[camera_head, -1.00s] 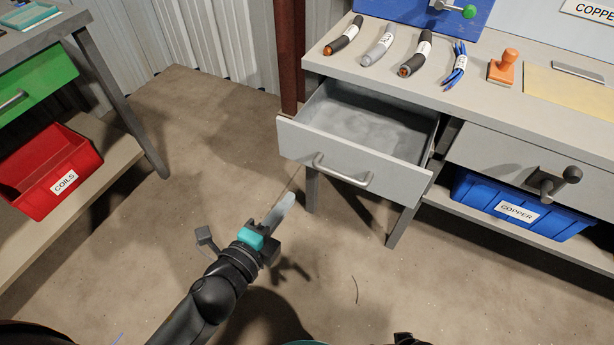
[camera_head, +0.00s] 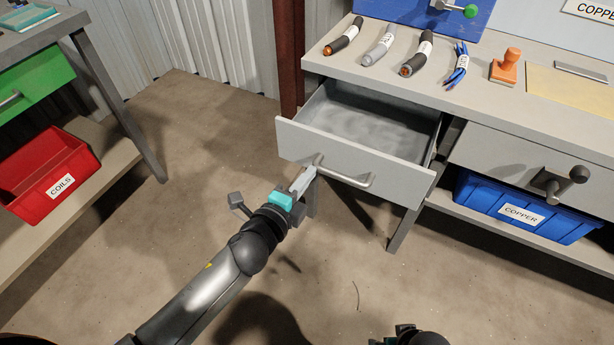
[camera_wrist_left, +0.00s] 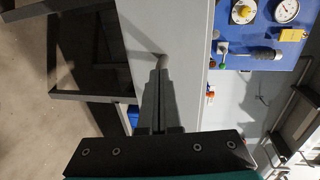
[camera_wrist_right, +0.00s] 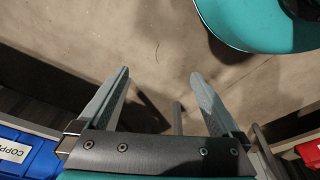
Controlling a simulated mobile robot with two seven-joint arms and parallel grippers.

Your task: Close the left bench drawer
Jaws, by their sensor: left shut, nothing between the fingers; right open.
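The left bench drawer (camera_head: 300,142) is pulled out, and its inside looks empty. Its grey bar handle (camera_head: 345,176) runs across the front panel. My left gripper (camera_head: 306,178) is shut and empty, with its tips at or just in front of the left end of the handle; I cannot tell whether they touch. My right gripper (camera_wrist_right: 160,90) is open and empty over the floor.
The bench top (camera_head: 470,95) holds several cable pieces and an orange stamp (camera_head: 505,66). A second drawer (camera_head: 500,155) with a dark knob handle is shut. A blue copper bin (camera_head: 520,208) sits below it. A red coils bin (camera_head: 45,175) stands at left. The floor between is clear.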

